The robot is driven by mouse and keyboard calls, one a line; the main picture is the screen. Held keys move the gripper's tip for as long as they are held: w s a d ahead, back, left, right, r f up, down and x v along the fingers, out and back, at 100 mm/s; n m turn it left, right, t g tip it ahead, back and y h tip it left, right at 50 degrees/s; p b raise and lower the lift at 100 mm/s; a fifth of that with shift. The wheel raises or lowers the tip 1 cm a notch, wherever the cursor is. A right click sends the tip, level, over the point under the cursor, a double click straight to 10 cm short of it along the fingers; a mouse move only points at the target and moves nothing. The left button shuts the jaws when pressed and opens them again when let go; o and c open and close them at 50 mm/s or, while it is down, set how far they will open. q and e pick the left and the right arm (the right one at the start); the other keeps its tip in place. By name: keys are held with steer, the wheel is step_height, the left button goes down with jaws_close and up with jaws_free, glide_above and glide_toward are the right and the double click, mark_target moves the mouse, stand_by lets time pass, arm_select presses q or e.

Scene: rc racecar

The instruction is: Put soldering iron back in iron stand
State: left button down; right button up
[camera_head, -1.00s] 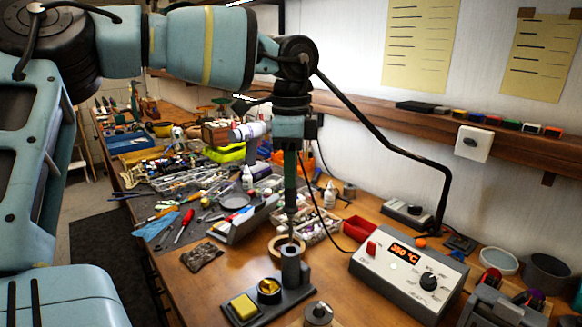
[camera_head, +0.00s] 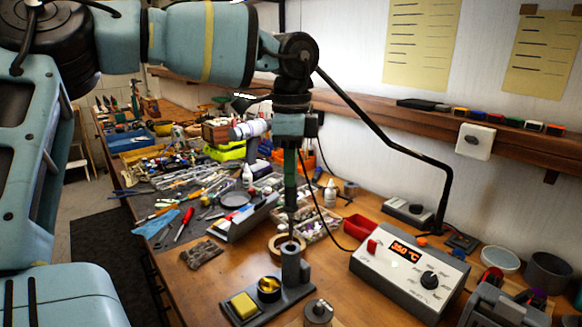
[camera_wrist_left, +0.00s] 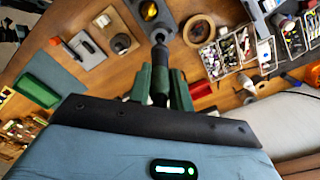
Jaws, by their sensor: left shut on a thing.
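My left gripper (camera_head: 290,168) is shut on the soldering iron (camera_head: 290,195), which hangs upright with its tip pointing down. The iron stand (camera_head: 292,268) is a dark base with a grey upright tube, a yellow sponge and a round cup of brass wool. The iron's lower end is at the mouth of the tube; I cannot tell how far it reaches inside. In the left wrist view, the green fingers (camera_wrist_left: 160,85) grip the iron (camera_wrist_left: 158,57), and the stand's tube (camera_wrist_left: 122,43) shows near its tip. My right gripper is not in view.
A soldering station (camera_head: 408,280) reading 350 °C stands right of the stand, with a black cable running to the iron. A tape roll (camera_head: 275,247) lies behind the stand. A small metal pot (camera_head: 318,312) is in front. Bare wood lies left of the stand.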

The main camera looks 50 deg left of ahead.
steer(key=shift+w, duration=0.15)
arm_select(q)
steer(key=shift+f, duration=0.1)
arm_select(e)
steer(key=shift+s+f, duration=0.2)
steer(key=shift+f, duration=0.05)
arm_select(q)
steer(key=shift+f, duration=0.1)
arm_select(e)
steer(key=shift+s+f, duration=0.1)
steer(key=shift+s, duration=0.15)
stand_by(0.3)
